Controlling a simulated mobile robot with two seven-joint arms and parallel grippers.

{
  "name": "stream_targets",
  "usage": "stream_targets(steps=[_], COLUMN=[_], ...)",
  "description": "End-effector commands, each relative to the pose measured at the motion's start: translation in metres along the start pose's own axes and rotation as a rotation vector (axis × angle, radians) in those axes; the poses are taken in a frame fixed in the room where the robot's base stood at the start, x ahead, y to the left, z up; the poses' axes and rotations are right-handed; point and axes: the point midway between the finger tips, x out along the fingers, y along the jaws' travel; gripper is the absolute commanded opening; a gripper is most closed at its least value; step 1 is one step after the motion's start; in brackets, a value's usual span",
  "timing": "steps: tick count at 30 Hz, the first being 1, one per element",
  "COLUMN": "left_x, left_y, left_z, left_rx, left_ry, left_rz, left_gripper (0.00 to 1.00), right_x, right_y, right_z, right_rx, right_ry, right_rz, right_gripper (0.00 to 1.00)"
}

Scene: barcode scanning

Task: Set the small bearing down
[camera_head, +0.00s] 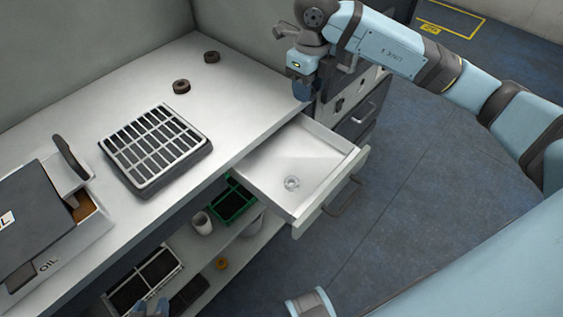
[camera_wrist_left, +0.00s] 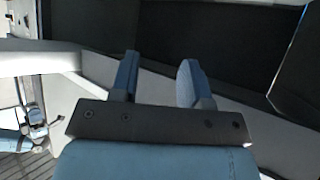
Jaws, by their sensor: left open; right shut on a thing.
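My right gripper (camera_head: 303,90) hangs above the table's right edge, near the far end of the open drawer. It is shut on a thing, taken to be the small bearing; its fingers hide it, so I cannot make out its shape. A silver ring-shaped bearing (camera_head: 292,183) lies in the open drawer (camera_head: 268,178), apart from my gripper. My left gripper (camera_head: 153,308) is open low at the bottom edge of the head view, by the lower shelf. In the left wrist view its two fingers (camera_wrist_left: 160,78) stand apart with nothing seen between them.
Two dark rings (camera_head: 181,86) (camera_head: 211,57) lie on the white table (camera_head: 100,95). A slatted tray (camera_head: 156,147) and an oil box (camera_head: 45,220) stand there too. A green crate (camera_head: 232,204), a white cup (camera_head: 202,223) and an orange ring (camera_head: 221,263) are on the shelf below.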

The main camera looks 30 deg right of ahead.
Motion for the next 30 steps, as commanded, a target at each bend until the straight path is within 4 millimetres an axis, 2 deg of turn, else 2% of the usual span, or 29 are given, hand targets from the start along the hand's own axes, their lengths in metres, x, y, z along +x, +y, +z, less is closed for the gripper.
stream_targets(steps=[3,9,15,20,23,26,30], left_x=[0.008,0.014,0.018,0.018,0.018,0.020,0.022], left_y=[0.000,0.001,0.001,0.001,0.002,0.002,0.002], left_z=[0.011,0.016,0.021,0.020,0.019,0.021,0.025], left_rx=[-0.002,-0.006,-0.009,-0.010,-0.010,-0.008,-0.004], left_ry=[0.000,0.004,0.006,0.010,0.013,0.013,0.014], left_rz=[0.001,0.003,0.004,0.005,0.005,0.005,0.005], left_gripper=[0.43,0.43,0.43,0.43,0.43,0.43,0.43], right_x=[0.009,0.014,0.017,0.018,0.028,0.050,0.088], right_y=[-0.003,-0.007,-0.010,-0.011,-0.011,-0.012,-0.012], right_z=[-0.009,-0.023,-0.033,-0.037,-0.038,-0.038,-0.038], right_rx=[0.310,0.836,1.220,1.366,1.395,1.399,1.397], right_ry=[-0.002,-0.006,-0.012,-0.014,-0.012,-0.010,-0.010], right_rz=[-0.003,-0.007,-0.012,-0.013,-0.015,-0.016,-0.017], right_gripper=[0.17,0.17,0.17,0.17,0.17,0.17,0.17])
